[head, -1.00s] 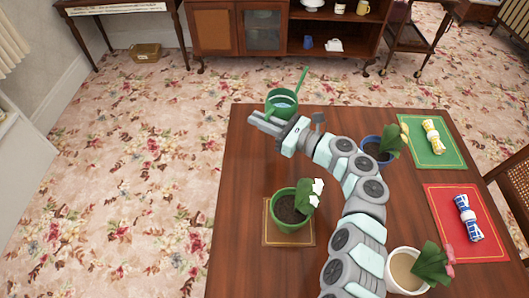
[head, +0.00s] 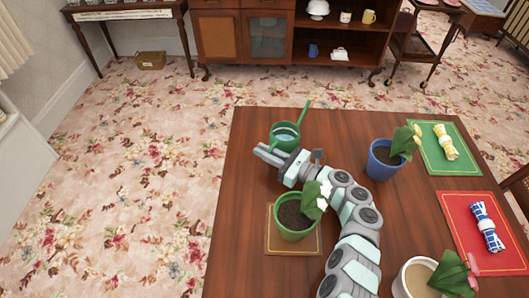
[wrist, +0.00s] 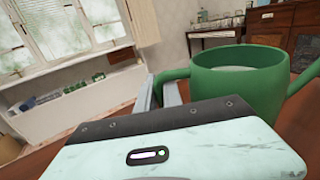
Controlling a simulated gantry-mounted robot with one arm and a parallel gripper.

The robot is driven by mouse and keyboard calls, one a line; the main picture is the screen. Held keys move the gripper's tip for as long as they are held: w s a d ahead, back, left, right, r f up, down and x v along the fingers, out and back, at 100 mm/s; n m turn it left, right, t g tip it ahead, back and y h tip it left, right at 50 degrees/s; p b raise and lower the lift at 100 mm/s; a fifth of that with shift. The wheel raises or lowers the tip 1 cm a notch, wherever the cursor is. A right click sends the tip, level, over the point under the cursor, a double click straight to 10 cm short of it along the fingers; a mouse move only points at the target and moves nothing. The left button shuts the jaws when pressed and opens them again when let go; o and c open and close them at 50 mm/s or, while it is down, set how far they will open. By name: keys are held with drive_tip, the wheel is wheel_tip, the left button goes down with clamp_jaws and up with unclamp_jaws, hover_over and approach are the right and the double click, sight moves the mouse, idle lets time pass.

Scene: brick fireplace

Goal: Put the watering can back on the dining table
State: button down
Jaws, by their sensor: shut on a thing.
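The green watering can (head: 284,135) is at the far left part of the wooden dining table (head: 340,125), with its spout pointing up and right. It looks upright; I cannot tell whether its base touches the tabletop. My gripper (head: 270,153) is at its near left side, shut on its handle. In the wrist view the can (wrist: 240,82) fills the right side, with water-like grey inside. Its handle (wrist: 172,76) runs into my gripper (wrist: 160,95), whose fingers are partly hidden behind the wrist housing.
A green pot with a white-flowered plant (head: 294,222) stands on a brown mat (head: 310,247) close to my arm. A blue pot (head: 381,165) stands right of the can, a cream pot (head: 410,278) at the near right. Green (head: 460,160) and red (head: 470,250) mats hold rolled napkins.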

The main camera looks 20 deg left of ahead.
drive_tip(key=c, duration=1.5)
unclamp_jaws()
drive_tip(key=shift+f+b, duration=0.15)
drive_tip(key=shift+b, duration=0.2)
drive_tip(key=shift+w+d+f+b, duration=0.1)
drive_tip(key=shift+f+b, duration=0.05)
drive_tip(key=shift+b, duration=0.2)
drive_tip(key=d, duration=0.1)
drive_tip(key=d+p, duration=0.1)
drive_tip(key=d, duration=0.1)
drive_tip(key=d+p, duration=0.1)
drive_tip(key=d, duration=0.1)
drive_tip(key=shift+s, duration=0.4)
drive_tip(key=shift+a+r, duration=0.1)
drive_tip(key=shift+r, duration=0.1)
